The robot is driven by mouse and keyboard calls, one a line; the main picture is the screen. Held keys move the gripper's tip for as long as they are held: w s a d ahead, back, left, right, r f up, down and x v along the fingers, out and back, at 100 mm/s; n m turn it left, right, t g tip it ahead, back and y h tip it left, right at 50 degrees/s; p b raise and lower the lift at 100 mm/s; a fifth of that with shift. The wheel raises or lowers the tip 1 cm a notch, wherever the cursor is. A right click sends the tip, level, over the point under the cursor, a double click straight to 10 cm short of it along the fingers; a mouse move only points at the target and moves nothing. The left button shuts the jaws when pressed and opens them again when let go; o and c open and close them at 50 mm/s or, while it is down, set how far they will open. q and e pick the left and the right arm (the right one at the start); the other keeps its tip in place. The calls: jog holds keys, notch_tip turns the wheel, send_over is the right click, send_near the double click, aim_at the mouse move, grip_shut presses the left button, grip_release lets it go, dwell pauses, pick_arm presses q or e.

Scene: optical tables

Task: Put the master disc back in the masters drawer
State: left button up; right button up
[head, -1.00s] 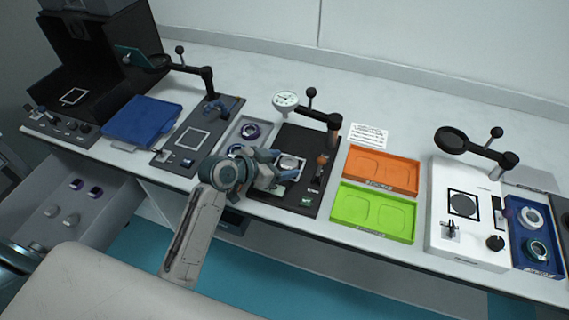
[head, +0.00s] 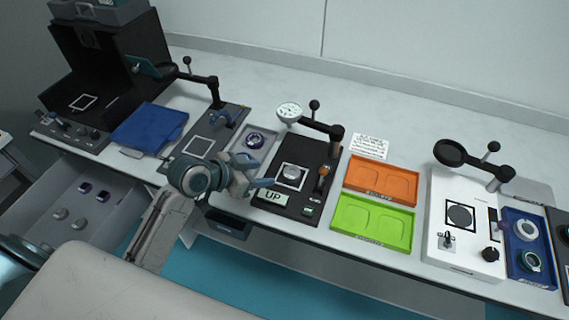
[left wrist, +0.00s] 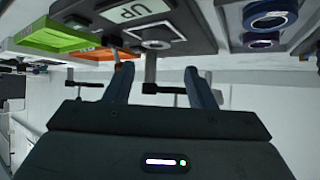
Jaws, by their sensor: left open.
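A silver disc (head: 291,172) lies inside the white square on the black gauge station (head: 268,215), under the dial gauge arm. It also shows in the left wrist view (left wrist: 155,34). I cannot tell from markings whether it is the master. My left gripper (head: 262,172) is open and empty, just left of the disc and apart from it; its fingers show in the left wrist view (left wrist: 160,82). An open grey drawer (head: 120,222) at the left below the table holds several small grey and purple-black pieces (head: 83,188). My right gripper is out of view.
A grey tray (head: 268,131) holds a purple-ringed part (head: 255,140). Orange (head: 381,179) and green (head: 372,219) trays lie right.

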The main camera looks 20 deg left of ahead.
pick_arm(q)
notch_tip(320, 180, up, 2)
jog(key=r+g+y+p, duration=0.1)
jog(key=p, duration=0.4)
send_near(290, 173)
jog(key=shift+w+d+f+g, duration=0.15)
jog(key=shift+w+d+f, duration=0.15)
jog(key=shift+w+f, duration=0.2)
jog(key=shift+w+d+f+g, duration=0.15)
jog(key=shift+w+d+f, duration=0.2)
jog(key=shift+w, duration=0.3)
jog(key=shift+w+d+f+p, duration=0.15)
jog(key=shift+w+f+p, duration=0.15)
jog(key=shift+p, duration=0.25)
jog(key=p+x, duration=0.1)
jog(key=x, duration=0.3)
jog(key=shift+f+p, duration=0.2)
jog(key=shift+p, duration=0.1)
jog(key=shift+d+f, duration=0.1)
jog(key=shift+f, duration=0.1)
jog(key=shift+r, duration=0.1)
jog(key=c, duration=0.9)
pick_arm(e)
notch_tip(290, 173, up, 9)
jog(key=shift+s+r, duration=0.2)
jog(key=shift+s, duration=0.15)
